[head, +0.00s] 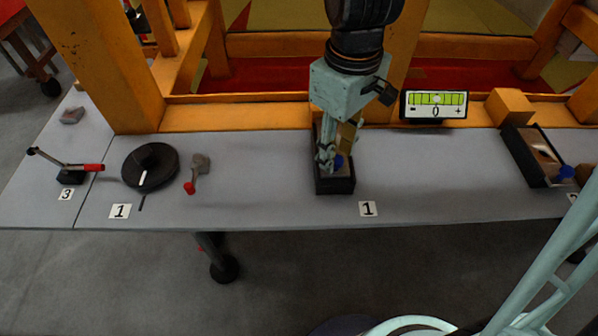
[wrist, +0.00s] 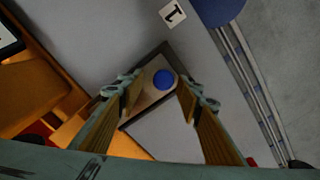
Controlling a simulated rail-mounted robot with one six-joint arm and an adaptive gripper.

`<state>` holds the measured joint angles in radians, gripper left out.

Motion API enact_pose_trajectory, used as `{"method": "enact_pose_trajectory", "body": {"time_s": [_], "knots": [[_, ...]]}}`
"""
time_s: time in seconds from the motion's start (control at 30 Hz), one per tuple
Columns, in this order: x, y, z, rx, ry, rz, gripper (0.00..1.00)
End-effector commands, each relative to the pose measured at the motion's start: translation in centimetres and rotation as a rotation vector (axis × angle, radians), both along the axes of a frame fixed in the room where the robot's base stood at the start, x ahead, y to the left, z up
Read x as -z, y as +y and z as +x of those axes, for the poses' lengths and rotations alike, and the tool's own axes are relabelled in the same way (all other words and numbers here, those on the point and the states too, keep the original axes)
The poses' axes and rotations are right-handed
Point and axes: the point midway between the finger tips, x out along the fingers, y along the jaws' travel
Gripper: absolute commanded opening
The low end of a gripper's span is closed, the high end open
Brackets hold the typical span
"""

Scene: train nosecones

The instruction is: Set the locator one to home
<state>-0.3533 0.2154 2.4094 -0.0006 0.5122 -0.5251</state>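Locator one (head: 336,186) is a dark box on the grey table, with the label "1" (head: 368,209) at its lower right. Its blue knob (head: 338,160) is partly hidden behind my gripper in the head view. My gripper (head: 330,158) points down over the box. In the wrist view, the round blue knob (wrist: 163,80) sits on a light plate in the dark frame. My gripper (wrist: 160,88) is open there, with its fingers on either side of the knob and space between. I cannot tell the height of the fingertips above the knob.
A second dark box (head: 537,156) with a blue knob stands at right. A display (head: 434,106) reads 0. A black dial (head: 150,167), a red-tipped lever (head: 197,175) and a red-handled clamp (head: 72,169) are at left. Orange beams (head: 236,117) line the table's back.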

Motion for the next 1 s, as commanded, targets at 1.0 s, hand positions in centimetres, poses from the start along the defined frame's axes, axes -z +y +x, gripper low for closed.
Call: {"method": "enact_pose_trajectory", "body": {"time_s": [1.0], "knots": [[-4.8, 0.1, -0.1, -0.002, -0.002, 0.001, 0.32]]}}
